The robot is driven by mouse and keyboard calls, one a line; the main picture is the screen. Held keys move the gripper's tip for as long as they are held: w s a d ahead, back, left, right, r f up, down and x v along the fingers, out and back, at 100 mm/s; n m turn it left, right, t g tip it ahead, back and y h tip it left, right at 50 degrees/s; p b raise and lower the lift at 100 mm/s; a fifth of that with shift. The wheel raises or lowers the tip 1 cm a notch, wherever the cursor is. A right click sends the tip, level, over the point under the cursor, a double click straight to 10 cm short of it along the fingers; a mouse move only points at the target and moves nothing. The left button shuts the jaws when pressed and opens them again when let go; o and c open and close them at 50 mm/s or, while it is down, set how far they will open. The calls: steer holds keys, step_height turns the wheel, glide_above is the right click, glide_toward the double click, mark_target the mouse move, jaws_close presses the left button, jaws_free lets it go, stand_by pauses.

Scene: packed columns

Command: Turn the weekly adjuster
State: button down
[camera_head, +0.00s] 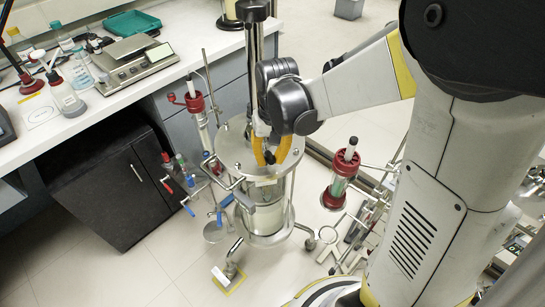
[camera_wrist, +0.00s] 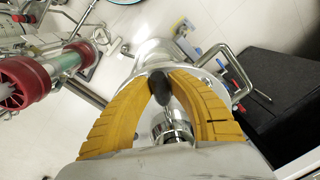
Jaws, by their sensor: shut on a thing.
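My gripper (camera_head: 270,157) has yellow fingers and is over the lid of a clear cylindrical column vessel. In the wrist view my gripper (camera_wrist: 164,76) has its two ribbed fingers closed in around a small dark knob (camera_wrist: 161,90). The knob sits above a shiny metal fitting (camera_wrist: 173,132) on the round metal lid (camera_head: 238,152). No label shows, so I cannot tell for certain that this knob is the weekly adjuster. In the head view the fingers largely hide the knob.
The column vessel (camera_head: 265,220) stands on the floor with handles and valves on its left. Thin red-capped columns (camera_head: 343,173) stand on either side. A white bench (camera_head: 110,88) with a scale (camera_head: 133,62) and a black cabinet (camera_head: 100,190) are at left.

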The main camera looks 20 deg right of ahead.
steer(key=a+m, duration=0.2)
steer(key=a, duration=0.1)
steer(key=shift+w+a+m, duration=0.1)
steer(key=shift+w+m, duration=0.2)
steer(key=shift+w, duration=0.05)
steer(key=shift+w+a+m+p, duration=0.15)
steer(key=shift+w+a+m, duration=0.25)
steer(key=shift+a+m, duration=0.35)
steer(key=shift+w+a+m+p, duration=0.15)
steer(key=shift+w+a+m, duration=0.2)
steer(key=shift+a+m, duration=0.35)
steer(key=c, duration=1.2)
jaws_free()
steer(key=r, duration=1.2)
steer(key=shift+s+d, duration=0.2)
steer(key=shift+d, duration=0.05)
